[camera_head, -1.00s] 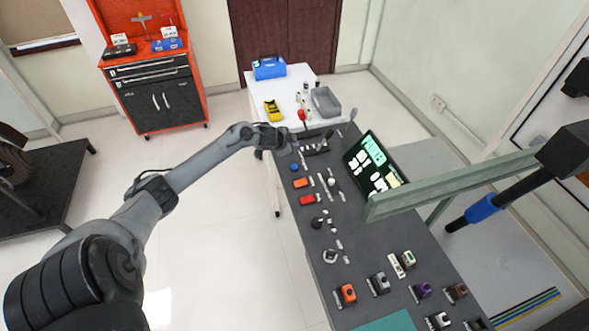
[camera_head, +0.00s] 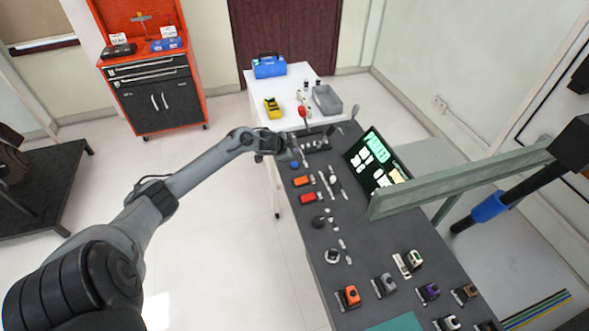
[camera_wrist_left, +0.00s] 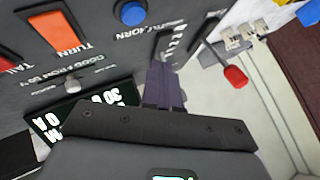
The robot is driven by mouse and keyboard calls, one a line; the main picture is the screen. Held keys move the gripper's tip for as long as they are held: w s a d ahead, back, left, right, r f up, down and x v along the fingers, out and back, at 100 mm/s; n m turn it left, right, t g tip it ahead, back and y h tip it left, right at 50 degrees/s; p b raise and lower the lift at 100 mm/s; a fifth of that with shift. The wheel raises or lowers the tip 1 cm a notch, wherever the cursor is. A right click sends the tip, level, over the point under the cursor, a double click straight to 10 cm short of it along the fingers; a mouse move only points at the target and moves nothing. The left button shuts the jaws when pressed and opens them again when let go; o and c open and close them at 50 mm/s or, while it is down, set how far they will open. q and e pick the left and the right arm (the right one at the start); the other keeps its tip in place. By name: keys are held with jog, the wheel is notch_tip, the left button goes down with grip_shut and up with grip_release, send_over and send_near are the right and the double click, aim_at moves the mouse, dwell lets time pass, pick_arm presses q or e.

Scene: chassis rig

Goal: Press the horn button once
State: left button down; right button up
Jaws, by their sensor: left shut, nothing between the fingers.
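The horn button is a round blue cap (camera_wrist_left: 130,12) with a "HORN" label beside it, at the top of the left wrist view. In the head view the blue button (camera_head: 295,165) is small, near the far left edge of the dark bench panel. My left gripper (camera_head: 296,150) is just beyond it, over the far end of the panel. In the left wrist view the shut fingers (camera_wrist_left: 160,68) are empty, below and to the right of the blue cap and apart from it in the picture. The height of the fingertips above the panel cannot be told.
An orange turn button (camera_wrist_left: 62,33) and a metal toggle (camera_wrist_left: 72,84) are near the horn button. A red-tipped lever (camera_wrist_left: 235,77) stands beyond the panel end. A lit screen (camera_head: 376,161) and a grey-green beam (camera_head: 460,180) stand at the panel's right.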

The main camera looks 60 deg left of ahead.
aim_at(293, 165)
pick_arm(q)
jog(key=shift+f+b, duration=0.5)
jog(key=shift+f, duration=0.45)
jog(key=shift+f+b, duration=0.4)
jog(key=shift+f, duration=0.8)
pick_arm(e)
jog(key=shift+f, duration=1.6)
jog(key=shift+a, duration=0.1)
pick_arm(q)
jog(key=shift+f, duration=0.25)
jog(key=shift+f, duration=0.2)
